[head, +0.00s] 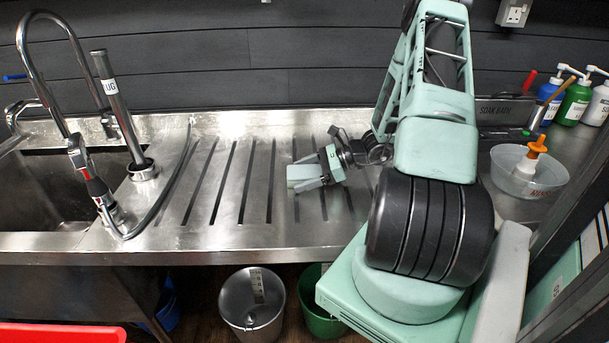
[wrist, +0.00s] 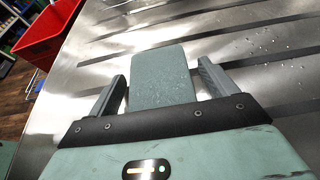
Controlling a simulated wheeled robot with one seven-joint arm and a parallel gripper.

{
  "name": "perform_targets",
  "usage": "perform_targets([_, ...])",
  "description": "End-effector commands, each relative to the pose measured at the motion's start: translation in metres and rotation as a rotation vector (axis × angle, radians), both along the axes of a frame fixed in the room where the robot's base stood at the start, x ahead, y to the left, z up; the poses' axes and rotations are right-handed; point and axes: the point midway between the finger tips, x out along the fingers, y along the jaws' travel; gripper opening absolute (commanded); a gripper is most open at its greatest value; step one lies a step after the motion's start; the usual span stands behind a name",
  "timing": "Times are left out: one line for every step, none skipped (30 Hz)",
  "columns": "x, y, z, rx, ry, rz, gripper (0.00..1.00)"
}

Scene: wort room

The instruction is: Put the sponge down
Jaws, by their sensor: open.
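The sponge (head: 301,176) is a pale grey-green block on the ribbed steel drainboard (head: 230,225). In the wrist view the sponge (wrist: 161,75) lies flat between the fingers, its near end by the dark front of my gripper (wrist: 163,80). The fingers stand apart, with a gap showing on each side of the sponge. In the head view my gripper (head: 309,174) is low over the drainboard, pointing left, with the sponge at its tips. The sponge's underside is hidden.
A sink (head: 45,190) with a tall tap (head: 28,50) is at left. A clear bowl (head: 520,180), several pump bottles (head: 574,100) and a soak bath (head: 505,112) are at right. A metal bucket (head: 251,310) stands below the front edge.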

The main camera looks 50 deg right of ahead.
Motion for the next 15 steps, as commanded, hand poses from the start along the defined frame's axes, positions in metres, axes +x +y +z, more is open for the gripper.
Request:
perform_targets([0.0000, 0.0000, -0.0001, 0.000, 0.000, 0.000, 0.85])
perform_targets([0.0000, -0.0001, -0.0001, 0.000, 0.000, 0.000, 0.85])
perform_targets([0.0000, -0.0002, -0.0001, 0.000, 0.000, 0.000, 0.85])
perform_targets([0.0000, -0.0002, -0.0001, 0.000, 0.000, 0.000, 0.85])
perform_targets([-0.0001, -0.0002, 0.0000, 0.000, 0.000, 0.000, 0.79])
perform_targets([-0.0001, -0.0002, 0.0000, 0.000, 0.000, 0.000, 0.68])
perform_targets([-0.0001, -0.0002, 0.0001, 0.000, 0.000, 0.000, 0.59])
perform_targets([-0.0002, -0.0003, 0.0000, 0.000, 0.000, 0.000, 0.51])
perform_targets([-0.0001, -0.0003, 0.0001, 0.000, 0.000, 0.000, 0.40])
perform_targets([-0.0002, -0.0003, 0.0001, 0.000, 0.000, 0.000, 0.38])
perform_targets([-0.0002, -0.0003, 0.0002, 0.000, 0.000, 0.000, 0.37])
perform_targets([-0.0001, -0.0004, 0.0002, 0.000, 0.000, 0.000, 0.34])
perform_targets([-0.0001, -0.0004, 0.0002, 0.000, 0.000, 0.000, 0.34])
perform_targets([-0.0001, -0.0004, 0.0002, 0.000, 0.000, 0.000, 0.34])
perform_targets([-0.0001, -0.0004, 0.0002, 0.000, 0.000, 0.000, 0.34])
